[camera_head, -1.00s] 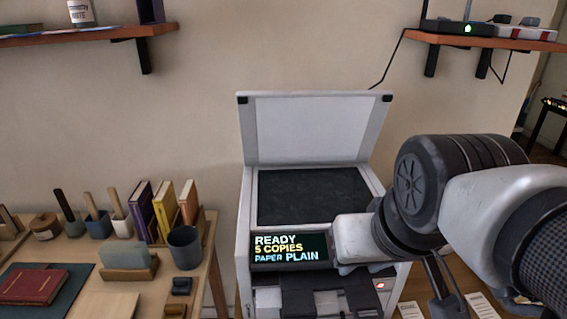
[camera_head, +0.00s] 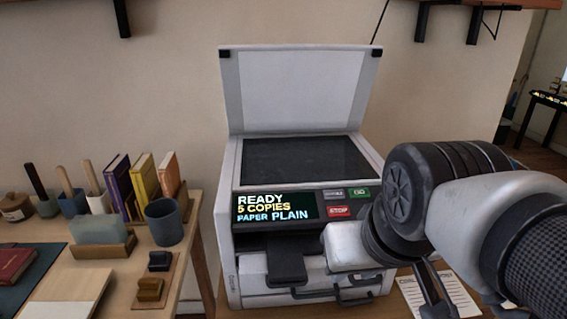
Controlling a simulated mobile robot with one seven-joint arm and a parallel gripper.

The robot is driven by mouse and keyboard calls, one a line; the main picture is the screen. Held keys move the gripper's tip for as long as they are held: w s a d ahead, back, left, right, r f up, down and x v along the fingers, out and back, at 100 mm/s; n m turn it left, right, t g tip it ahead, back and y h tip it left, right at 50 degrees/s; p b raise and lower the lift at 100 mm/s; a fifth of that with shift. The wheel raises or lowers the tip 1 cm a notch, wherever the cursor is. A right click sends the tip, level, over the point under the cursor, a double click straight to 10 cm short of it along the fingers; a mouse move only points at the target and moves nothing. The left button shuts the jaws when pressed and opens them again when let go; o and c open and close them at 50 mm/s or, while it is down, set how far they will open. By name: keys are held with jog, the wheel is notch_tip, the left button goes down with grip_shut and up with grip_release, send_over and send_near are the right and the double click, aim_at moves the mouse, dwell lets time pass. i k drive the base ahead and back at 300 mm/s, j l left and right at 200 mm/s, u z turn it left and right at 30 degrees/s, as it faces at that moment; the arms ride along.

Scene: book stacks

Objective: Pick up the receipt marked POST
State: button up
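A white slip of paper (camera_head: 456,291) with printed lines lies on the wooden surface right of the copier; its heading looks like POST, though small. Another white slip (camera_head: 411,291) lies just left of it, and its heading is partly covered and unclear. My gripper (camera_head: 437,299) reaches down in front of the slips, with dark finger parts between them in the picture. Its fingertips are near the lower edge of the view, and their spacing and contact with the paper cannot be made out.
A copier (camera_head: 228,262) with its lid up stands left of my arm; its display reads READY, 5 COPIES, PAPER PLAIN. A wooden desk (camera_head: 190,240) at left holds books, a dark cup (camera_head: 164,222), stamps and a red book (camera_head: 14,264). A small table stands far right.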

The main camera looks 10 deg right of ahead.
aim_at(460, 296)
jog(key=k+l+z, duration=0.1)
jog(key=l+z, duration=0.15)
jog(key=l, duration=0.35)
jog(key=l+z, duration=0.25)
jog(key=l, duration=0.35)
jog(key=i+l+u, duration=0.25)
jog(key=l+u, duration=0.25)
jog(key=i+l, duration=0.05)
